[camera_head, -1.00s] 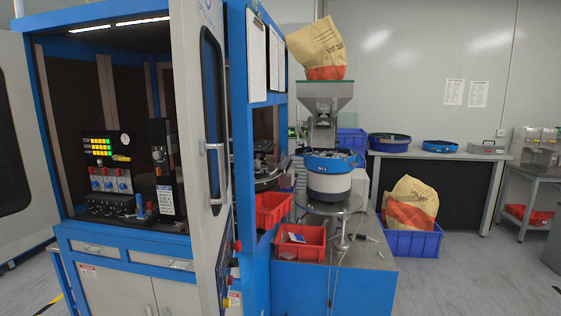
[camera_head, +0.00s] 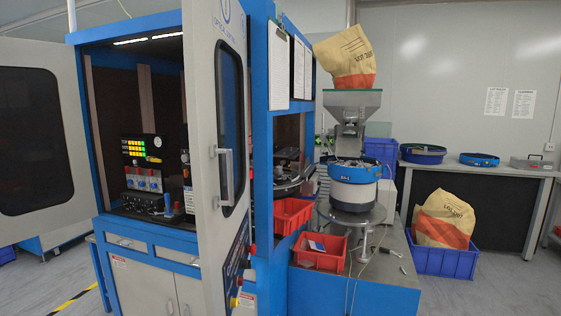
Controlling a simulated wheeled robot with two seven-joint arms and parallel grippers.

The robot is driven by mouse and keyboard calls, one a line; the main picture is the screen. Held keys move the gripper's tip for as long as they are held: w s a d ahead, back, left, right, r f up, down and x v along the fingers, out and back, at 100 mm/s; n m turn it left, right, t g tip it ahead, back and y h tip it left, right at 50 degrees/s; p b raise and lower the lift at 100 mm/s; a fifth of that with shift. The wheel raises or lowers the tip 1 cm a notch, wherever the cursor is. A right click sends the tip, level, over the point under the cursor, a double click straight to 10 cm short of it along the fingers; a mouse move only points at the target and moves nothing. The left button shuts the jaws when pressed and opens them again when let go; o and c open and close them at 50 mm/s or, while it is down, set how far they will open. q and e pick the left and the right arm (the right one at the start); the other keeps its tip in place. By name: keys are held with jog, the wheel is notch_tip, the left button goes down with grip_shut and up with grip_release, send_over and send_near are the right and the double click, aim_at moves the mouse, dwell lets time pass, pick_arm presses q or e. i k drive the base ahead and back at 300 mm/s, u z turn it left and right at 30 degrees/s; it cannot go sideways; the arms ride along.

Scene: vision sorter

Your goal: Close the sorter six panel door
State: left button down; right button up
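The sorter is a blue and grey cabinet with its dark interior showing. A grey door (camera_head: 203,95) with a dark window and a metal handle (camera_head: 224,176) stands open on the right side of the opening, seen at a steep angle. A second grey door (camera_head: 60,205) with a dark window stands swung wide open on the left side. I cannot tell from the view which one is the six panel door. Inside are a lit control display (camera_head: 141,149) and several knobs. Neither of my grippers is in view.
To the right are red bins (camera_head: 318,262), a bowl feeder (camera_head: 353,190) on a blue-fronted table, and a paper sack (camera_head: 444,220) in a blue crate (camera_head: 445,262). A yellow-black floor strip (camera_head: 75,299) lies at lower left. Free floor shows at lower left and lower right.

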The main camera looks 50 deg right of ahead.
aim_at(215, 32)
jog(key=z, duration=1.25)
jog(key=i, duration=1)
jog(key=u, duration=2.15)
jog(key=k, duration=1.25)
jog(key=z, duration=1.1)
jog(key=i, duration=0.5)
jog(key=z, duration=0.1)
